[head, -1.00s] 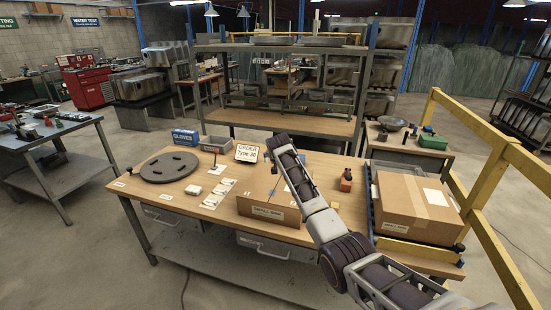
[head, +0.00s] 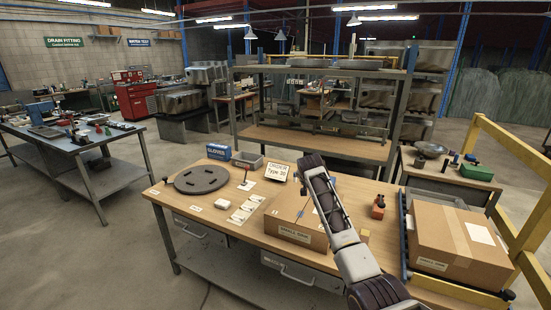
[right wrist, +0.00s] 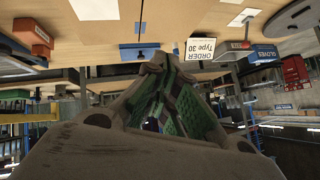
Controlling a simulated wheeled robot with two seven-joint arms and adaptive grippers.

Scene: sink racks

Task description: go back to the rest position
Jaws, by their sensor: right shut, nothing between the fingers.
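My right arm (head: 345,235) comes in from the bottom right of the head view and reaches up over the small box on the workbench. I cannot make out its fingers there. In the right wrist view, my right gripper (right wrist: 158,80) shows large, with green inner pads; it is shut and empty. That view is upside down, with the bench top along its upper edge. My left arm and gripper are not in view.
The workbench (head: 235,232) holds a dark round plate (head: 202,180), white cards, an order sign (head: 278,172), a small cardboard box (head: 295,232) and an orange item (head: 378,207). A large box (head: 458,250) and yellow rail (head: 535,215) stand right.

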